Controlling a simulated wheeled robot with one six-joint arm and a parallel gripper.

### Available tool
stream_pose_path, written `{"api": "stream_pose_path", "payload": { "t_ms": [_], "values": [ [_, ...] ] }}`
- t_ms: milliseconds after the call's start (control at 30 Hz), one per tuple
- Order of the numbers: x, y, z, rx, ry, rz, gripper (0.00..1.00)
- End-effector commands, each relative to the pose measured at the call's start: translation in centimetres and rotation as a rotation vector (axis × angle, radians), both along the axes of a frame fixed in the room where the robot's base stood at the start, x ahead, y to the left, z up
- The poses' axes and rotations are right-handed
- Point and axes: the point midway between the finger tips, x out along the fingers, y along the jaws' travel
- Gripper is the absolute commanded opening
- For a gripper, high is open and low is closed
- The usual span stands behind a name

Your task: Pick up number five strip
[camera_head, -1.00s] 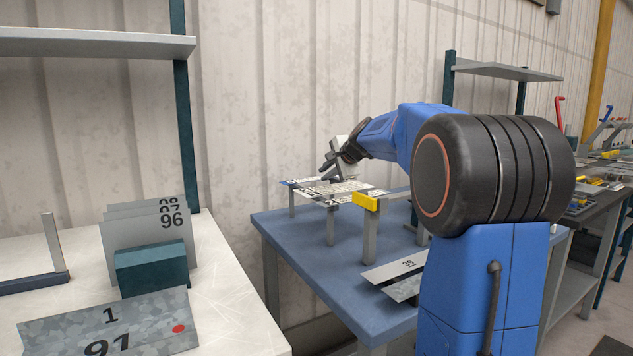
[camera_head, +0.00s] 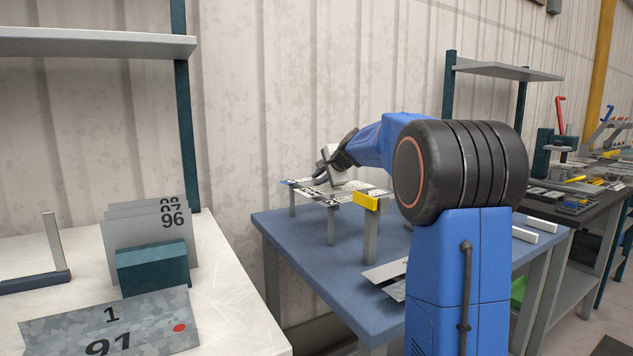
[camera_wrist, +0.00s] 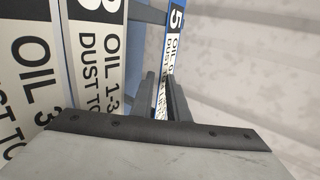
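In the head view, my gripper (camera_head: 318,180) is low at a raised rack (camera_head: 331,225) of printed strips on the blue table. The number five strip cannot be singled out there.
Wider strips lettered OIL 1-3 (camera_wrist: 95,55) and OIL 3 (camera_wrist: 28,90) lie left of the fingers. Numbered plates (camera_head: 172,238) stand on the pale table at left. The wall is close behind the rack.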

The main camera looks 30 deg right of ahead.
Motion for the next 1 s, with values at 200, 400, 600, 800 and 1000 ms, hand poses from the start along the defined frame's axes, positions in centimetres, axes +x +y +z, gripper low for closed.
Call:
{"api": "stream_pose_path", "payload": {
  "t_ms": [200,400,600,800,1000],
  "values": [
    [0.0,0.0,-0.1,0.000,0.001,0.000,0.00],
    [0.0,0.0,0.2,0.000,0.001,0.001,0.00],
    [0.0,0.0,2.1,0.000,0.001,0.001,0.00],
    [0.0,0.0,2.4,0.000,0.002,0.000,0.00],
    [-0.8,0.0,2.8,-0.001,0.000,-0.001,0.00]
  ]
}}
